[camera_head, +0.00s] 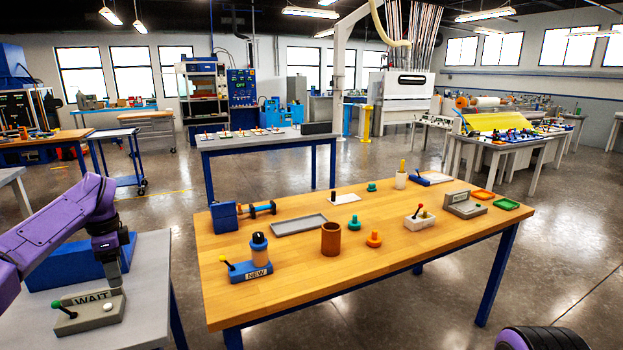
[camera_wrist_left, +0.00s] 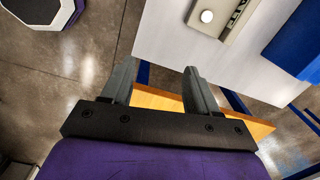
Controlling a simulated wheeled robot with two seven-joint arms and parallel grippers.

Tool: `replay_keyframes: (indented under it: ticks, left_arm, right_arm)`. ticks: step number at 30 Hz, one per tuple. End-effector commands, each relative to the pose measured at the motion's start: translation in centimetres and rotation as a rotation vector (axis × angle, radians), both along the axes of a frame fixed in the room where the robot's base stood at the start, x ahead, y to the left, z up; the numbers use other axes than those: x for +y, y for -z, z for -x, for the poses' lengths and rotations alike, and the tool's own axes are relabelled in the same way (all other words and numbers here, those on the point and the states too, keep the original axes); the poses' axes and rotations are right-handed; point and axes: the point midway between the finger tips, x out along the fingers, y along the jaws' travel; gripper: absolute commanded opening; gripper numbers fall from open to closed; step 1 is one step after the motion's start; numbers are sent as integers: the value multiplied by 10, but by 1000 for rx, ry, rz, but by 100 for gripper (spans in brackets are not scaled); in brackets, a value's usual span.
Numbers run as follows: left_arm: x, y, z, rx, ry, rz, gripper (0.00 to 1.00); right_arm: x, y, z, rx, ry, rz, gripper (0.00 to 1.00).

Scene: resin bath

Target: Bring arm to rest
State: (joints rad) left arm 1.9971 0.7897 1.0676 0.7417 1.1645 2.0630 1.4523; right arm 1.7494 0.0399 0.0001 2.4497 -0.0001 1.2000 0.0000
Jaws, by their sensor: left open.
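My left arm comes in from the left in the head view, and its gripper (camera_head: 117,278) hangs pointing down over the grey side table (camera_head: 150,262). It looks close behind the grey WAIT box (camera_head: 90,312); whether they touch cannot be told there. In the left wrist view the two fingers (camera_wrist_left: 158,85) are apart with nothing between them. The WAIT box, with its white button, also shows at the top of that view (camera_wrist_left: 232,15), clear of the fingers. My right gripper is in neither view.
A blue block (camera_head: 70,265) lies on the side table behind the gripper. To the right stands a wooden table (camera_head: 300,275) with a blue NEW box (camera_head: 250,272), a brown cup (camera_head: 331,239), a grey tray (camera_head: 299,224) and several small parts. Open floor separates the tables.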

Motion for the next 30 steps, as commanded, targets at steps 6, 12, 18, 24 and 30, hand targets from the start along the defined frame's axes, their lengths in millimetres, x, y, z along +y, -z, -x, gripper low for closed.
replay_keyframes:
  ticks: [6, 12, 18, 24, 30]
  left_arm:
    - [-19, 28, -5, 88, 245, -167, 59]
    - [-47, 68, -11, 228, 607, -373, 59]
    - [-93, 129, -10, 476, 1192, -631, 59]
    - [-157, 222, 27, 880, 2063, -854, 59]
    - [-208, 317, 131, -1110, -2536, 708, 59]
  right_arm:
    - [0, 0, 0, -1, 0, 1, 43]
    - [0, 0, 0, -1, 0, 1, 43]
    - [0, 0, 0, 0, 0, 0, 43]
    - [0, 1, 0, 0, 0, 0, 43]
    - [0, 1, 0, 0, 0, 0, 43]
